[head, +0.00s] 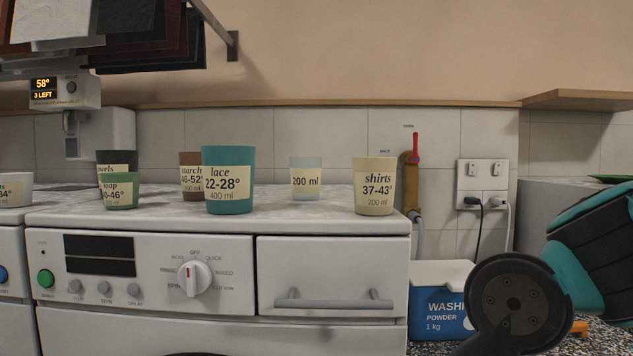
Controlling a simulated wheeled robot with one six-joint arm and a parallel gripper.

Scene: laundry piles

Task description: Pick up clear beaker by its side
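The clear beaker (306,163) stands upright towards the back of the white worktop. It is pale and see-through, with a cream label reading "200 ml". It stands between the teal "lace" cup (228,160) and the cream "shirts" cup (374,172), both nearer the front edge. A visible gap separates it from each in the picture. Its front and sides show; its far side is hidden. My gripper's fingers are not in view.
A brown "starch" cup (190,158) stands partly behind the teal cup. A green "soap" cup (118,192) and a dark cup (112,157) stand further left. A tiled wall (250,127) rises behind. A washing powder box (437,312) stands beside the machine.

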